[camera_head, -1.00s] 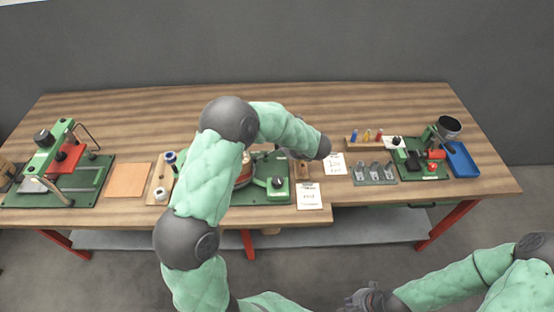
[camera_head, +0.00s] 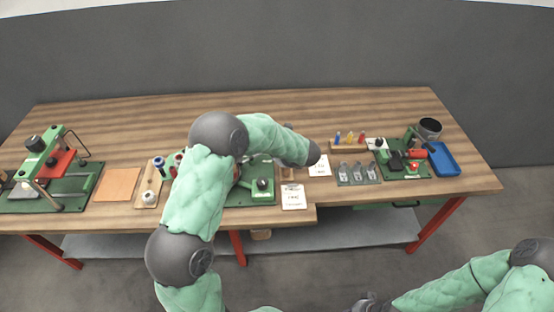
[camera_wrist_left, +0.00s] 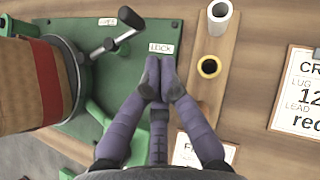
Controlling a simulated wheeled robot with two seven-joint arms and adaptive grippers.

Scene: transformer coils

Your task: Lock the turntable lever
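The turntable's green base (camera_head: 250,197) stands at the table's front middle, partly hidden behind my left arm. In the left wrist view, a metal lever with a black grip (camera_wrist_left: 129,19) reaches out from the dark round hub at the left. A LOCK label (camera_wrist_left: 161,48) lies on the green plate (camera_wrist_left: 150,29), right of the lever grip. My left gripper (camera_wrist_left: 160,78) has its fingertips together just below this label, with nothing seen between them. The grip is apart from the fingers, up and left of them. My right gripper (camera_head: 370,302) is at the bottom edge, only partly visible.
A wooden strip with a white spool (camera_wrist_left: 220,14) and a black-and-yellow ring (camera_wrist_left: 209,66) lies close right of my left fingers. A printed card (camera_wrist_left: 298,95) lies further right. A green press (camera_head: 42,170) stands at the left; a blue tray (camera_head: 443,158) at the right.

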